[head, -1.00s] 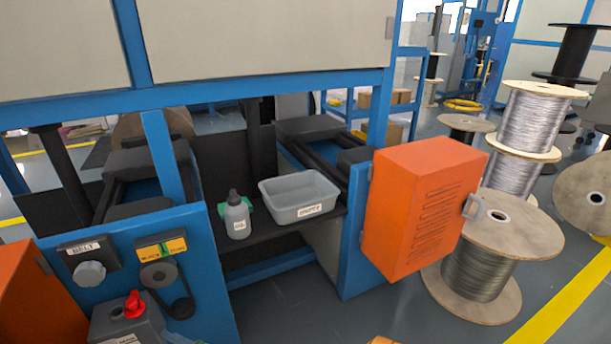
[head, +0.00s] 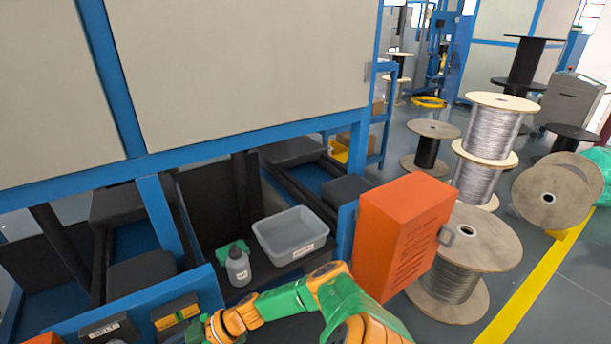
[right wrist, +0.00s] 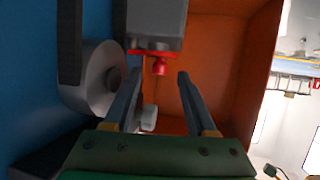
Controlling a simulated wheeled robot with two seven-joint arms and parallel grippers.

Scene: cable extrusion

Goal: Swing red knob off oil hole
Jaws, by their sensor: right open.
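In the right wrist view, the red knob (right wrist: 158,66) sticks out from the grey box (right wrist: 156,28), which is at the top of the picture. My right gripper (right wrist: 160,76) is open, its two fingers pointing at the knob. The knob shows between the fingertips in the picture, and I see no contact. How far it is from them I cannot tell. The oil hole is not visible. My left gripper is not in view.
In the right wrist view, a grey round dial (right wrist: 100,80) is left of the fingers and an orange panel (right wrist: 225,85) lies behind. In the head view, a grey bin (head: 292,236) and a bottle (head: 237,268) stand on a shelf left of an orange cabinet (head: 400,240).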

